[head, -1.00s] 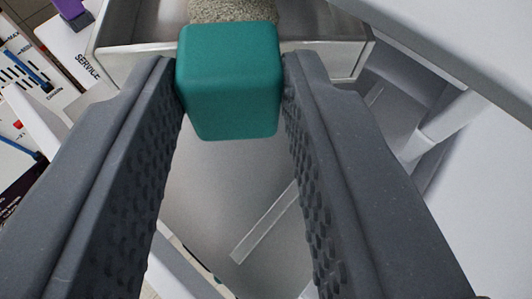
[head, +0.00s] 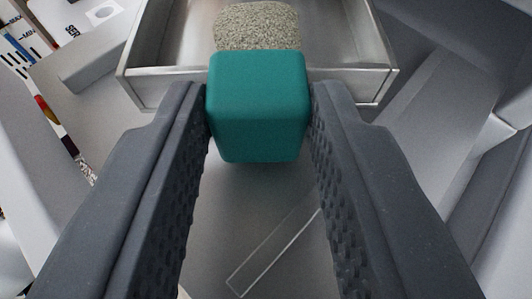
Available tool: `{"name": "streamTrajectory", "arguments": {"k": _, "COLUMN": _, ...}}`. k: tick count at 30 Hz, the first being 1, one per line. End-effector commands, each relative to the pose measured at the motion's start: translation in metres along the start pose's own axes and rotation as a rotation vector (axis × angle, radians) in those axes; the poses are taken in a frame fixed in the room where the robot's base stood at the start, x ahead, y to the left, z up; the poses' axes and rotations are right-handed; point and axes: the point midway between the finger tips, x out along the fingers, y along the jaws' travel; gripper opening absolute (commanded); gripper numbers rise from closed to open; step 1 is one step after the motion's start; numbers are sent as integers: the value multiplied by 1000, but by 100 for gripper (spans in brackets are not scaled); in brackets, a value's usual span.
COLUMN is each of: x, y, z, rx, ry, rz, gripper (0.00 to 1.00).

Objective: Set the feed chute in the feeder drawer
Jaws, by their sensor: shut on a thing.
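My gripper (head: 258,110) is shut on a teal block-shaped grip (head: 257,108), with one dark ridged finger on each side. Directly behind the grip is an open metal tray (head: 355,83) with thin walls, which looks like the feed chute. A heap of pale grit (head: 256,25) lies in it, just behind the grip. The join between grip and tray is hidden. Below is a smooth grey surface (head: 235,215) with lighter walls at the sides; I cannot tell whether this is the feeder drawer. The tray's far end is out of view.
A clear flat strip (head: 272,252) lies slantwise on the grey surface below my gripper. Pale grey housing panels (head: 445,100) stand close on the right. A pale wall (head: 30,170) and printed labels (head: 22,45) are at the left.

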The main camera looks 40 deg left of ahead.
Motion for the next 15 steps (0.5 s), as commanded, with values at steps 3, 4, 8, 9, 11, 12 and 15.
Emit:
{"name": "streamTrajectory", "arguments": {"k": 3, "x": 0, "y": 0, "z": 0, "rx": 0, "ry": 2, "rz": 1, "gripper": 2}}
{"name": "streamTrajectory", "arguments": {"k": 4, "x": 0, "y": 1, "z": 0, "rx": 0, "ry": 2, "rz": 1, "gripper": 2}}
{"name": "streamTrajectory", "arguments": {"k": 8, "x": 0, "y": 1, "z": 0, "rx": 0, "ry": 2, "rz": 1, "gripper": 2}}
{"name": "streamTrajectory", "arguments": {"k": 9, "x": 1, "y": 1, "z": 1, "rx": 0, "ry": 2, "rz": 1, "gripper": 2}}
{"name": "streamTrajectory", "arguments": {"k": 11, "x": 0, "y": 1, "z": 1, "rx": 0, "ry": 2, "rz": 1, "gripper": 42}}
{"name": "streamTrajectory", "arguments": {"k": 12, "x": 0, "y": 1, "z": 1, "rx": 0, "ry": 2, "rz": 1, "gripper": 50}}
{"name": "streamTrajectory", "arguments": {"k": 15, "x": 0, "y": 1, "z": 1, "rx": 0, "ry": 2, "rz": 1, "gripper": 50}}
